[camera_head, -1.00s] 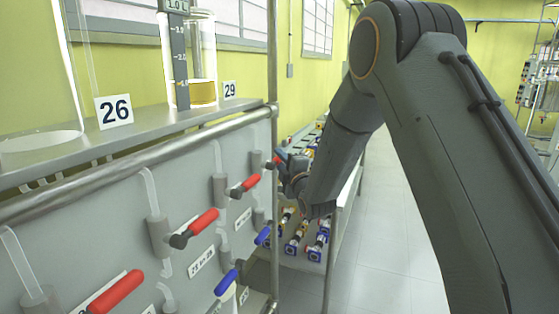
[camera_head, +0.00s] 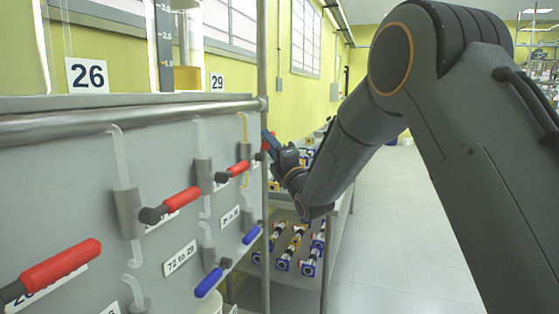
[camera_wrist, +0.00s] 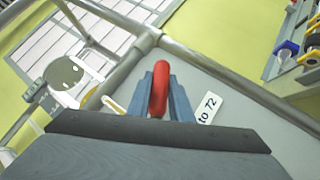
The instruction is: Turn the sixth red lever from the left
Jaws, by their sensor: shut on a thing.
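In the wrist view a red lever (camera_wrist: 160,90) stands between the two blue-grey fingers of my gripper (camera_wrist: 160,98), which is shut on it. In the head view my gripper (camera_head: 274,150) is at the far right end of the panel's upper row, beside the metal post, and mostly hides that lever. A yellow tube (camera_head: 244,127) runs down to the held lever's valve. Other red levers stand to the left: one near the post (camera_head: 238,168), one in the middle (camera_head: 182,200), and one close by (camera_head: 60,270). Their handles slant up to the right.
Blue levers (camera_head: 209,281) form a lower row on the grey panel (camera_head: 60,180). A metal rail (camera_head: 120,118) and post (camera_head: 262,60) border the panel. A rack of valves (camera_head: 300,245) stands beyond. The floor (camera_head: 400,220) at right is clear.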

